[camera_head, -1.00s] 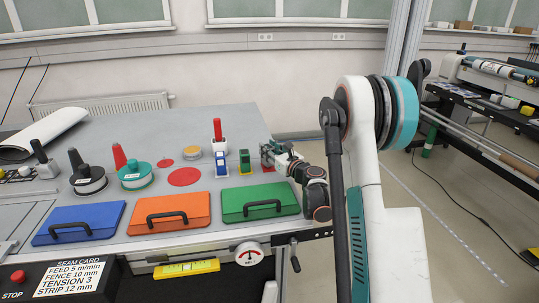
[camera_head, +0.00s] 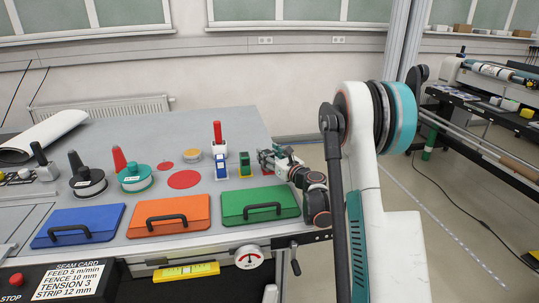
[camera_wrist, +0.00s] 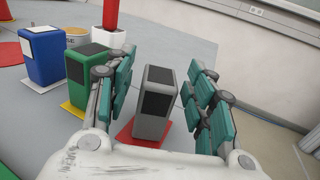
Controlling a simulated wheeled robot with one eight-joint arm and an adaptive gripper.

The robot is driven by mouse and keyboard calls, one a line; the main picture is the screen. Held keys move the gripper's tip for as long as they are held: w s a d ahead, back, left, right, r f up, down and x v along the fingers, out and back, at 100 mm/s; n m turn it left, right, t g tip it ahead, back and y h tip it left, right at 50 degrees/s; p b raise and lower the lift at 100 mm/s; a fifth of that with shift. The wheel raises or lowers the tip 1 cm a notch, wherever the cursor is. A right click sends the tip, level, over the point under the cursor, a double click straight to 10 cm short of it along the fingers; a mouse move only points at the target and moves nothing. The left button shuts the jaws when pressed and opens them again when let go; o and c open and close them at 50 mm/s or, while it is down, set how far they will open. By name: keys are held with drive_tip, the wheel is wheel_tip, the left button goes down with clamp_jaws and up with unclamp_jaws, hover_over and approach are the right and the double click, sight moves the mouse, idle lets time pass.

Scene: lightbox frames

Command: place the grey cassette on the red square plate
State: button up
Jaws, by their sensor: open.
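The grey cassette (camera_wrist: 156,103) stands upright in the wrist view, with a dark top and a dark panel on its side. It appears to rest on the red square plate (camera_wrist: 124,136), whose edge shows around its foot. My gripper (camera_wrist: 160,92) is open, with one teal-padded finger on each side of the cassette. Gaps show between the cassette and both fingers.
A green cassette (camera_wrist: 84,78) on a yellow plate stands close beside my left finger. A blue cassette (camera_wrist: 45,55) and a white holder with a red handle (camera_wrist: 109,35) stand beyond. The green case (camera_head: 240,208) lies in front.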

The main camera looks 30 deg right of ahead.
drive_tip(key=s, duration=0.4)
drive_tip(key=s+d+p, duration=0.1)
drive_tip(key=s, duration=0.3)
drive_tip(key=s+p, duration=0.1)
drive_tip(key=s, duration=0.2)
drive_tip(key=shift+s+d, duration=0.15)
drive_tip(key=shift+s, duration=0.25)
